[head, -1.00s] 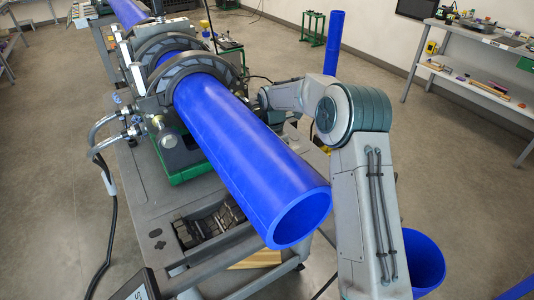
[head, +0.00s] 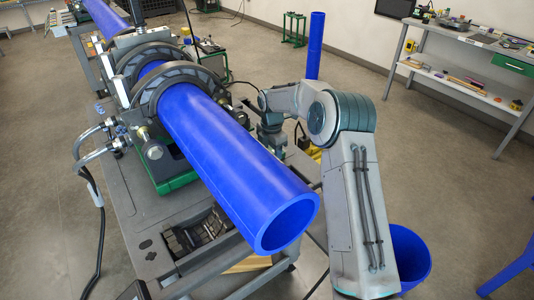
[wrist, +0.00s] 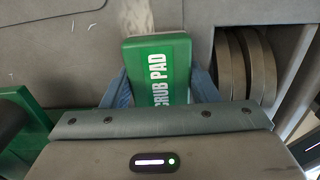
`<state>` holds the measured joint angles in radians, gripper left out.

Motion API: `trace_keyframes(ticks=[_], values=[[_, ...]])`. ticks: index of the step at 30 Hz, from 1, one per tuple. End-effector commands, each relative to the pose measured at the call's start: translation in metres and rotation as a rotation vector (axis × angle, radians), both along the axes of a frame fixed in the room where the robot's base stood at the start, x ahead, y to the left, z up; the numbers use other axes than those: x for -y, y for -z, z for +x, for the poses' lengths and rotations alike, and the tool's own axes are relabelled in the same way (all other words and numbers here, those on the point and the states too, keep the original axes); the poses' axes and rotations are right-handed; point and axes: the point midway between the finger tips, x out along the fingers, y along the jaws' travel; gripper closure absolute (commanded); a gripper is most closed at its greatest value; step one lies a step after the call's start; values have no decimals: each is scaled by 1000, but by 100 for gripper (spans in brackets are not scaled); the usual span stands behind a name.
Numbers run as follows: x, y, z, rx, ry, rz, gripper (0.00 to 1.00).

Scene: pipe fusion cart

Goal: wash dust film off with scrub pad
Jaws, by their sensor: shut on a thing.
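A green scrub pad (wrist: 157,65) with white "SCRUB PAD" lettering shows in the wrist view. My gripper (wrist: 160,88) is shut on it, with a blue-grey finger on each side of the pad. The pad is over the grey cart top; I cannot tell whether it touches that surface. In the head view my arm bends down behind the large blue pipe (head: 235,165), and the pad and fingertips are hidden there. The pipe lies clamped on the cart with its open end toward me. I cannot make out a dust film on any surface.
The fusion machine's ring clamps (head: 165,75) hold the pipe over the cart (head: 130,205). Round metal parts (wrist: 245,65) sit in a recess right of the pad. A blue bin-like cylinder (head: 408,255) and an upright blue pipe (head: 315,45) stand on the right.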

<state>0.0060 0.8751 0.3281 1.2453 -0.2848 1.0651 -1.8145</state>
Motion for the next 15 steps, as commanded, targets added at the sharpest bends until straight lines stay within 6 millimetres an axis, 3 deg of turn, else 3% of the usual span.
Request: trace_keyframes(ticks=[15], values=[[27,-1,17,-2,2,-2,72]])
